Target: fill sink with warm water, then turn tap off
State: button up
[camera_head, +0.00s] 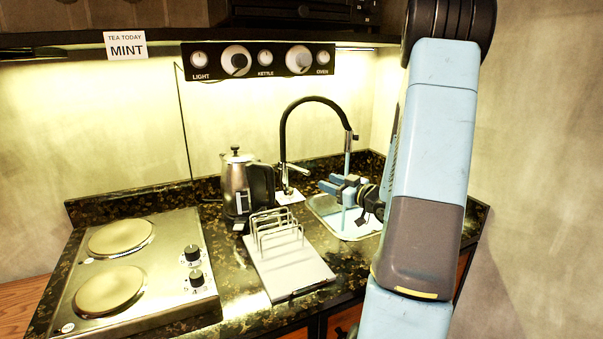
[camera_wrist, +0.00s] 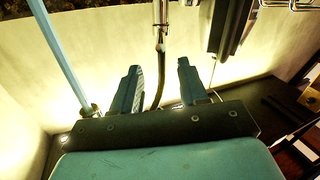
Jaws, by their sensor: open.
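The tap (camera_head: 284,135) has a black arched hose on a chrome base with a small side lever (camera_head: 298,169). A pale blue stream of water (camera_head: 347,165) falls from its spout into the sink (camera_head: 324,208), and the stream also shows in the wrist view (camera_wrist: 60,55). The sink's water level is hard to tell behind my arm. My gripper (camera_head: 331,186) is open and empty above the sink, right of the tap base. In the wrist view the tap's chrome post (camera_wrist: 160,25) stands beyond the gap between my fingers (camera_wrist: 157,68), apart from them.
A steel kettle (camera_head: 235,185) stands left of the tap and shows dark in the wrist view (camera_wrist: 230,30). A wire rack (camera_head: 277,232) on a white board (camera_head: 292,270) lies in front. A two-plate hob (camera_head: 150,270) is at left. A wall closes the right side.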

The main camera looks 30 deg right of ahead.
aim_at(301, 171)
jog(key=x, duration=1.3)
jog(key=shift+w+a+r, duration=0.1)
jog(key=shift+w, duration=0.1)
jog(key=shift+c, duration=0.2)
grip_shut()
